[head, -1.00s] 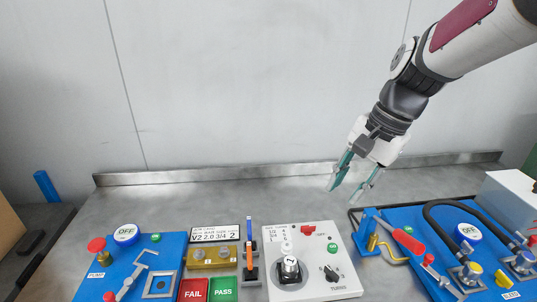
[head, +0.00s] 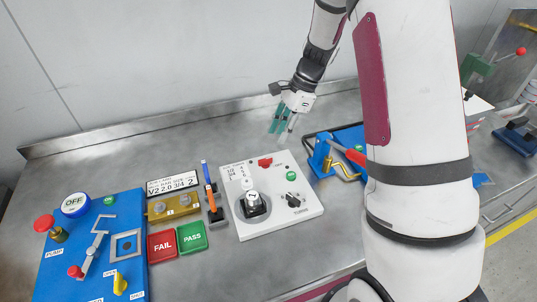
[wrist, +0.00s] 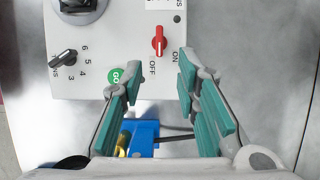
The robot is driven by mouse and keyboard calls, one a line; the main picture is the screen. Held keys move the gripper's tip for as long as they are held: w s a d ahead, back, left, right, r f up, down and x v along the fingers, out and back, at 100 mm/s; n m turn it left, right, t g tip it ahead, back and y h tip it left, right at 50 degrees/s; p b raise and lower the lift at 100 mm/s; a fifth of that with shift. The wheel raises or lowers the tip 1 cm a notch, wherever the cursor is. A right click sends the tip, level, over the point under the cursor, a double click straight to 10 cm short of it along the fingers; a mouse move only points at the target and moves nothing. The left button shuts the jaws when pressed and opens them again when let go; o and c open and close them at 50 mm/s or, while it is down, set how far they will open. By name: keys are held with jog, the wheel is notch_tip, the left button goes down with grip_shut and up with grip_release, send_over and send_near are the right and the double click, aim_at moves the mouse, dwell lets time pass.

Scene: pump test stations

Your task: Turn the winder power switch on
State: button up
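The winder is a white box (head: 288,216) on the bench, with dials and a green GO button on top. Its red power switch (head: 265,162) sits near the back edge in the head view. In the wrist view the red switch (wrist: 159,42) is near the top middle, its handle lined up roughly toward the OFF label, with ON to the right. My gripper (head: 281,121) is above the bench, behind the box in the head view. In the wrist view my gripper (wrist: 160,72) is open and empty, its teal fingers apart from the switch.
Left of the winder are an orange and blue tool in a holder (head: 211,200), FAIL (head: 162,246) and PASS (head: 191,237) pads and a blue pump board (head: 75,240). A blue fixture with a red-handled tool (head: 345,152) stands to the right. The bench behind the winder is clear.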

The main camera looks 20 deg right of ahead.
aim_at(267, 158)
jog(key=p+x, duration=0.1)
jog(key=x, duration=0.8)
jog(key=shift+f, duration=0.25)
grip_shut()
